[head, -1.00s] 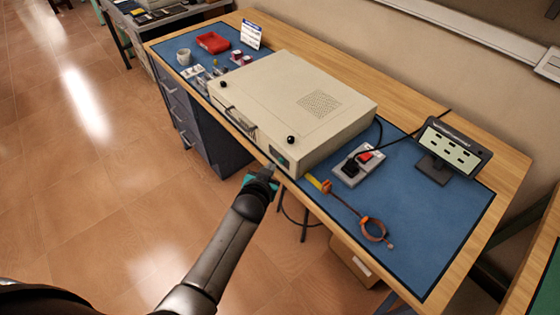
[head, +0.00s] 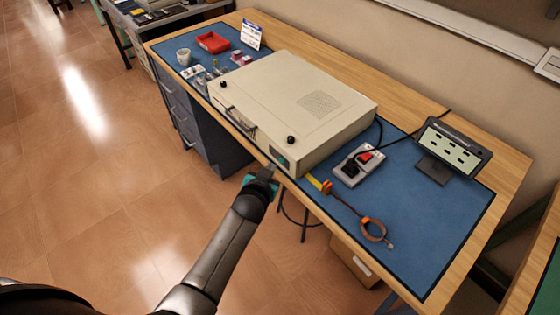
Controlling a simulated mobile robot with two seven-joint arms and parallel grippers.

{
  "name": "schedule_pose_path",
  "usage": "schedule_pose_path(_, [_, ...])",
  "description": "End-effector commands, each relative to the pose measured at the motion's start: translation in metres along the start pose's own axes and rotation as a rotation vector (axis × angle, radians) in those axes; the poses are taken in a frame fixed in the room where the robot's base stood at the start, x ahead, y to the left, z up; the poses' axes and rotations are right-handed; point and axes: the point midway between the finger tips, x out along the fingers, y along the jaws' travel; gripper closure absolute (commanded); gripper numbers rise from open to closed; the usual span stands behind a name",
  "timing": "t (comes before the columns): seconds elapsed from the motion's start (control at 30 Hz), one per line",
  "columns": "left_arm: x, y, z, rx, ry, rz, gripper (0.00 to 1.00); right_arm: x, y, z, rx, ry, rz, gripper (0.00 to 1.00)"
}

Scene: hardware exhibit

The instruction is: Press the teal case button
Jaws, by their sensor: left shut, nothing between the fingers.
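The beige case (head: 290,105) lies flat on the blue mat of the workbench. A small teal patch in a dark surround, which looks like the teal button (head: 282,161), is on the case's front face near its right corner. My left gripper (head: 271,170) is shut and empty. Its tip is just in front of and below the teal patch, with a small gap seemingly between them. The exact distance is hard to tell. My right gripper is not in view.
A grey switch box (head: 358,167) with a red switch, a small display (head: 448,153) and an orange-ended wrist strap (head: 372,229) are right of the case. A red tray (head: 212,42) and small parts are left. The bench's wooden front edge runs beneath my gripper.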

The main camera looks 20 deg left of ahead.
Motion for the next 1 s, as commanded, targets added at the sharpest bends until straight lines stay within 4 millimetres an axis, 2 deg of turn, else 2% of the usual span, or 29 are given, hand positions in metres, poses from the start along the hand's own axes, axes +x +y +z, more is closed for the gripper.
schedule_pose_path(1.0, [0.0061,0.0044,-0.0045,0.000,0.000,0.000,1.00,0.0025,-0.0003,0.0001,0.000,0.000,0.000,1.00])
